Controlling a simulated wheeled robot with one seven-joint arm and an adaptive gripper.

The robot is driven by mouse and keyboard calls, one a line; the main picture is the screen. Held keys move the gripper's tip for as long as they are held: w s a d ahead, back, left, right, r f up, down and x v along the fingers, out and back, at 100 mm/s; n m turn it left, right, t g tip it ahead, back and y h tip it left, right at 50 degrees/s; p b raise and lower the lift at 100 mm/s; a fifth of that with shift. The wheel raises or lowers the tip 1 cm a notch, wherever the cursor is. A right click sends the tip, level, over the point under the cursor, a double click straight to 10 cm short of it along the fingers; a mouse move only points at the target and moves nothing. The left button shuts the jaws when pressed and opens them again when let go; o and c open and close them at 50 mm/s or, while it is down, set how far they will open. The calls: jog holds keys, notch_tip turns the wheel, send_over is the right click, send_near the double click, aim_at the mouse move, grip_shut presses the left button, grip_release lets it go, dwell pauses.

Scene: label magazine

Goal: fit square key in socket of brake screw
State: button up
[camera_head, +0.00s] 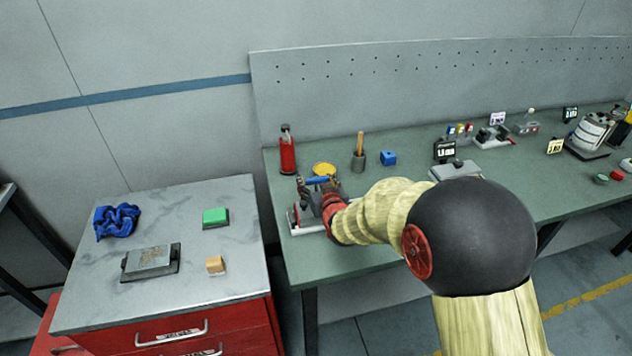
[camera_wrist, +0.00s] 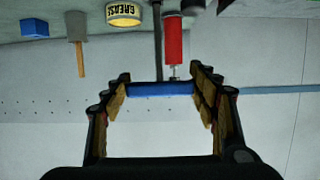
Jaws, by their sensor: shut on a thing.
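My gripper (camera_head: 319,186) is above the left front part of the green bench. It is shut on the blue handle (camera_head: 316,180) of the key, gripping the bar crosswise. In the wrist view my gripper (camera_wrist: 160,96) has the blue bar (camera_wrist: 160,89) between its fingertips, with a dark shaft (camera_wrist: 158,45) running from its middle. The shaft's tip is out of that view. A light grey and red device (camera_head: 295,220) stands on the bench below my gripper, mostly covered by it. I cannot make out the brake screw or its socket.
A grey cabinet top (camera_head: 190,290) to the left holds a rag and blocks.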

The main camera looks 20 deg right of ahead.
jog(key=shift+f+b, duration=0.65)
jog(key=shift+f, duration=0.15)
jog(key=o, duration=1.3)
jog(key=shift+r, duration=0.1)
jog(key=shift+o, duration=0.2)
jog(key=shift+s, duration=0.1)
jog(key=v, duration=1.1)
jog(key=shift+s, duration=0.35)
jog(key=shift+r, duration=0.1)
